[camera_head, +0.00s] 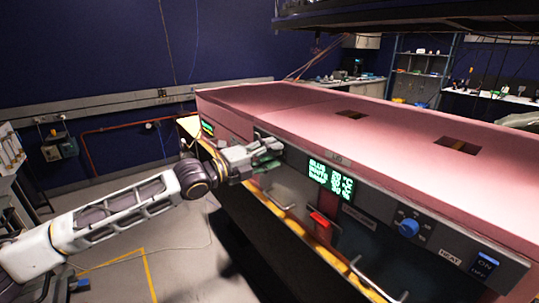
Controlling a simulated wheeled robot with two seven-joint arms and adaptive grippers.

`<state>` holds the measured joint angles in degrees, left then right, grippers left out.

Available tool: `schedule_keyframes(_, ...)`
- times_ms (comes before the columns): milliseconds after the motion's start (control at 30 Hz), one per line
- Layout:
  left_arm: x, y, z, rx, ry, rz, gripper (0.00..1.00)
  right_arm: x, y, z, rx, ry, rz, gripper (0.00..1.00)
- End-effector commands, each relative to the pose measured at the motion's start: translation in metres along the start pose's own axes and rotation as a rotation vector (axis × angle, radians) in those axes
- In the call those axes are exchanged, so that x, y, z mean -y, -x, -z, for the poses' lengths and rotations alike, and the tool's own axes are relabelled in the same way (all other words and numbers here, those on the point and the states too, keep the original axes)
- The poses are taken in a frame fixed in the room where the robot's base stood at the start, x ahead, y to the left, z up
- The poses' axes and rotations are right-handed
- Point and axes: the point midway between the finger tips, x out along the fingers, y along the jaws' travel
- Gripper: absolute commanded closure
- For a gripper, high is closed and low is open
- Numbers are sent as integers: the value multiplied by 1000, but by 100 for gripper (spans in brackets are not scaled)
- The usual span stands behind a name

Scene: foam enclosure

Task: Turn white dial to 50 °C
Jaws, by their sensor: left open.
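My left gripper (267,156) is open at the left part of the grey front panel of the pink foam enclosure (330,112). Its fingers point right, towards the panel. I see no white dial; the gripper and wrist cover part of the panel where one could be hidden. A display (330,179) with green lines of text is just right of the gripper; the lines seem to start with colour names, but the numbers are too small to read surely. A blue dial (408,228) shows further right. My right gripper is not in view.
A red part (320,218) sits below the display. Metal handles (375,281) stick out along the lower front. A blue on/off switch (484,266) is at the right end, beside a HEAT label. The floor at left is mostly clear. Shelves (420,75) stand behind.

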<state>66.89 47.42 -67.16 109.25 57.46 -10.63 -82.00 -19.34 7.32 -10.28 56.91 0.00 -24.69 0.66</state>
Motion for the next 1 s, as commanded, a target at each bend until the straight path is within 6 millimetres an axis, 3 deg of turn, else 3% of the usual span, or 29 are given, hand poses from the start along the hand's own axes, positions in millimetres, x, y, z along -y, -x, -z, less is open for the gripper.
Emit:
schedule_keyframes(367,0,6,-1,1,-1,1,54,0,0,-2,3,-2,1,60)
schedule_keyframes(1000,0,51,-1,2,-2,0,54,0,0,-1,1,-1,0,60)
